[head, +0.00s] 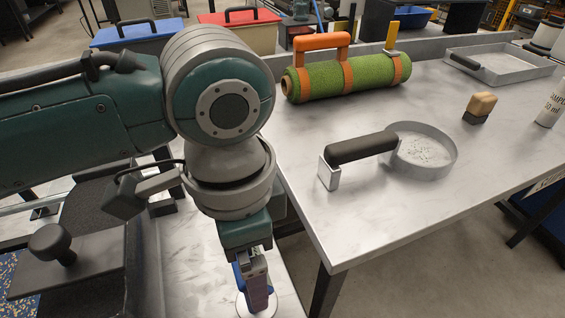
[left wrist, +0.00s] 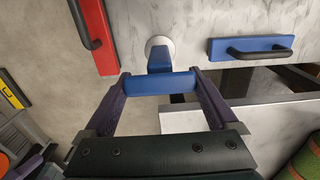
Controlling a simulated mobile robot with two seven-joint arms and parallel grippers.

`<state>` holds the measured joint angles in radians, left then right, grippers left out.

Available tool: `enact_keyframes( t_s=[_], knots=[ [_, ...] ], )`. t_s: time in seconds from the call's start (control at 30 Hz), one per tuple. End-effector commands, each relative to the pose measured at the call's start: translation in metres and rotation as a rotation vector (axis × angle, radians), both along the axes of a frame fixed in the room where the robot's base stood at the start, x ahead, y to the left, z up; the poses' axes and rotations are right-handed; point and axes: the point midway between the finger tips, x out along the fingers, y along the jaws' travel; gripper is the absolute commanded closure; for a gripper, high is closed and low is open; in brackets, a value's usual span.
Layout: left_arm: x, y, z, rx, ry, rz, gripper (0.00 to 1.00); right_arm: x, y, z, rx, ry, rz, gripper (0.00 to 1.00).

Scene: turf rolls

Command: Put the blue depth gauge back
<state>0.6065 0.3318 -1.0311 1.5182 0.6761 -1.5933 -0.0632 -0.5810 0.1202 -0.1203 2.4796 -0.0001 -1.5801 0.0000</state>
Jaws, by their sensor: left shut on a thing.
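My left gripper (head: 257,288) hangs down at the bottom of the head view, over a pale marbled surface. In the left wrist view its dark fingers (left wrist: 158,78) are shut on the two ends of a blue bar, part of the blue depth gauge (left wrist: 162,86). A blue stem goes on from the bar towards a pale round disc (left wrist: 159,43). In the head view only a sliver of the gauge (head: 238,276) shows beside the fingers. I cannot tell whether the disc touches the surface. My right gripper is out of view.
A marbled table (head: 330,228) on the right holds a green turf roll (head: 332,79) with an orange handle, a round pan (head: 428,160), a wooden-topped brush (head: 480,106), a tray (head: 500,64) and a white bottle (head: 551,106). Blue (head: 140,37) and red (head: 240,22) boxes stand behind.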

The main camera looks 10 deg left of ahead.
Motion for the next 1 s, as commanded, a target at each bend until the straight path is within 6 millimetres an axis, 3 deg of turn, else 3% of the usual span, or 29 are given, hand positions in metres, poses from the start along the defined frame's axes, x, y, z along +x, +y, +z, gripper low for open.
enact_keyframes(
  t_s=[0.03,0.17,0.57,0.6,0.67,1.0],
  knots=[
    [0.0,0.0,-0.012,0.001,0.002,0.001,1.0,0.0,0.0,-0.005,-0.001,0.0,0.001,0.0],
    [0.0,0.0,-0.027,0.001,0.001,0.001,1.0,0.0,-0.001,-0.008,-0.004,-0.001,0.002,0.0],
    [0.0,0.0,-0.032,0.0,0.0,0.001,1.0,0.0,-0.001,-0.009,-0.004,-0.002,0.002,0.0],
    [0.0,0.0,-0.032,0.0,0.001,0.001,0.05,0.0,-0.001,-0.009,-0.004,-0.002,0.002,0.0],
    [0.0,0.0,-0.032,0.001,0.001,0.001,0.0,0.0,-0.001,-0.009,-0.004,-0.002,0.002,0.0],
    [0.001,0.0,-0.021,-0.001,-0.002,0.001,0.0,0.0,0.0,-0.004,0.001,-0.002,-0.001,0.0]
  ],
)
